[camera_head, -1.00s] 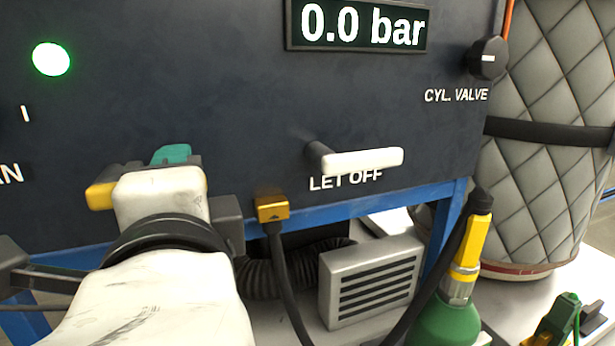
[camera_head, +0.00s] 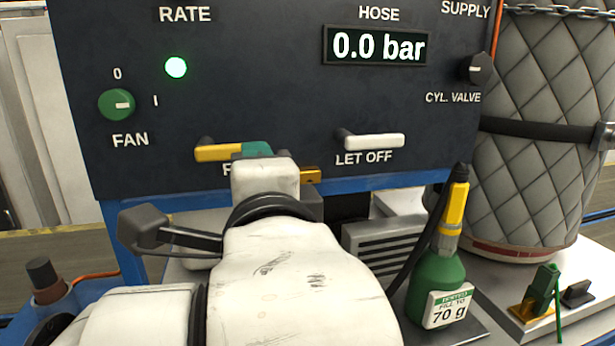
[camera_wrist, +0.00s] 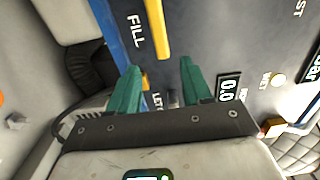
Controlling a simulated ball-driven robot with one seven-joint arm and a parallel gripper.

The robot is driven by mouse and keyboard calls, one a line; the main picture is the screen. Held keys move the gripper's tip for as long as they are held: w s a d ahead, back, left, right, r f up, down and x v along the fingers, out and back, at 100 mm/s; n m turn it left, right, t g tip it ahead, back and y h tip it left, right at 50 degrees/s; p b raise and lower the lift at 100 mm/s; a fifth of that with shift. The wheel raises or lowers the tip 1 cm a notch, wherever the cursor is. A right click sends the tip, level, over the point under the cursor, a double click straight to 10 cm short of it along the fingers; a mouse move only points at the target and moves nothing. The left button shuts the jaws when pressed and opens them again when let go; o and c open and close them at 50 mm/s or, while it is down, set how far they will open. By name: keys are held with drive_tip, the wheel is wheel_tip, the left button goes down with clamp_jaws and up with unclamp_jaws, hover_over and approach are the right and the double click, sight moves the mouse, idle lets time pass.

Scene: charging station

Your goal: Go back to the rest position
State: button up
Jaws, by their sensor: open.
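My gripper shows in the wrist view (camera_wrist: 160,92) with its two green fingers apart and nothing between them. In the head view my white arm reaches toward the dark panel (camera_head: 280,100), and only a green fingertip of the gripper (camera_head: 257,149) shows beyond the wrist. That fingertip appears beside the yellow fill lever (camera_head: 219,153); I cannot tell whether they touch. In the wrist view the yellow lever (camera_wrist: 157,28) lies beyond the fingertips, apart from them. The white let off lever (camera_head: 374,141) points right. The hose display (camera_head: 376,46) reads 0.0 bar.
A green bottle (camera_head: 437,280) with a yellow valve stands below the panel at right, beside a grey vented box (camera_head: 385,250). A quilted grey tank (camera_head: 545,150) stands at far right. The green fan knob (camera_head: 116,104) is at the panel's left. A black hose runs to the bottle.

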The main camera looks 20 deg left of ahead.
drive_tip(key=shift+s, duration=0.15)
idle(0.3)
drive_tip(key=w+d+f+n+g+h+p, duration=0.25)
drive_tip(key=w+d+f+n+h, duration=0.2)
drive_tip(key=d+f, duration=0.85)
drive_tip(key=s+d+f+n+g+h+p, duration=0.1)
drive_tip(key=s+d+f+g+h, duration=0.1)
drive_tip(key=d+f, duration=0.6)
drive_tip(key=s+d+f+n+g+h+p, duration=0.2)
drive_tip(key=d+f, duration=0.6)
drive_tip(key=f, duration=0.1)
drive_tip(key=s+d+f+n+g+h+p, duration=0.15)
drive_tip(key=s+d+f+g, duration=0.25)
drive_tip(key=s+d+f, duration=0.55)
drive_tip(key=s+d+f+n+g+p, duration=0.1)
drive_tip(key=s+d+f+g, duration=0.1)
drive_tip(key=s, duration=0.6)
drive_tip(key=s+d+f+n+g, duration=0.1)
drive_tip(key=s+d+f+g, duration=0.1)
drive_tip(key=s, duration=0.6)
drive_tip(key=shift+s+d+f+n+y+p, duration=0.35)
drive_tip(key=shift+s+d+f, duration=0.1)
drive_tip(key=shift+f, duration=0.15)
